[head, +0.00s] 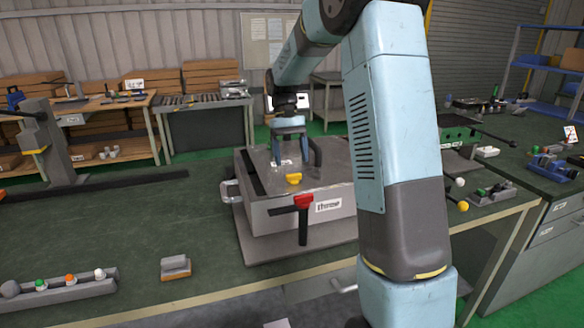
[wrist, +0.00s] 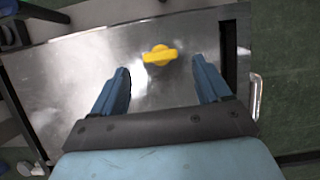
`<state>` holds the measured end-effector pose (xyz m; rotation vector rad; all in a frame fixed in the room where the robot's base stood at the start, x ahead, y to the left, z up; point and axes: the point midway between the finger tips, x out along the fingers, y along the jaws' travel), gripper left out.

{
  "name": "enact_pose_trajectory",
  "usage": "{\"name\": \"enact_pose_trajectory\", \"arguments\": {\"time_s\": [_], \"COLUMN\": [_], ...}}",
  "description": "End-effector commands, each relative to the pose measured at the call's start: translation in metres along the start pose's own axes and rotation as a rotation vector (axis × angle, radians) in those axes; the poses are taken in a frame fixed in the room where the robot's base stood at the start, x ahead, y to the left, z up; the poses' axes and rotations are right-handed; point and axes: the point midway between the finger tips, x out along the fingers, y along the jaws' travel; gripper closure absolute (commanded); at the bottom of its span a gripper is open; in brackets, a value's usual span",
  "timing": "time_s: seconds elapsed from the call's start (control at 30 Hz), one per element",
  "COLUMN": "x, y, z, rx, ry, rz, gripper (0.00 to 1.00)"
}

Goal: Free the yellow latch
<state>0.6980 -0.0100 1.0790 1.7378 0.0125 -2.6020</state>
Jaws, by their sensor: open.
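The yellow latch (head: 293,179) is a small knob on top of a grey metal box (head: 270,215) on the green bench. In the wrist view the yellow latch (wrist: 160,55) lies ahead of my gripper (wrist: 160,80), roughly midway between the lines of its two fingers. My gripper (head: 290,155) is open and empty, above the box lid. The fingers look apart from the latch; the exact height above the lid is hard to tell. A red handle (head: 304,202) with a dark stem sits on the front face of the box.
The box has a side handle (head: 230,190) at its left and a dark upright handle on its lid. A small block (head: 175,267) and a rail of coloured knobs (head: 60,285) lie at the front left. The bench between them and the box is clear.

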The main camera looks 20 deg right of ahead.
Motion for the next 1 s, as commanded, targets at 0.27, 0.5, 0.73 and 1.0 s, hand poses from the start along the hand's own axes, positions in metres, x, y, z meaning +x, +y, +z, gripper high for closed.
{"name": "enact_pose_trajectory", "arguments": {"time_s": [0.27,0.5,0.73,1.0], "x": [-0.055,-0.085,-0.091,-0.092], "y": [0.0,0.0,0.0,0.0], "z": [-0.001,-0.001,-0.001,0.001], "rx": [-0.001,-0.001,0.0,0.0], "ry": [0.002,0.002,-0.001,0.002], "rz": [0.0,0.0,0.0,0.0], "gripper": [0.23,0.23,0.23,0.23]}}
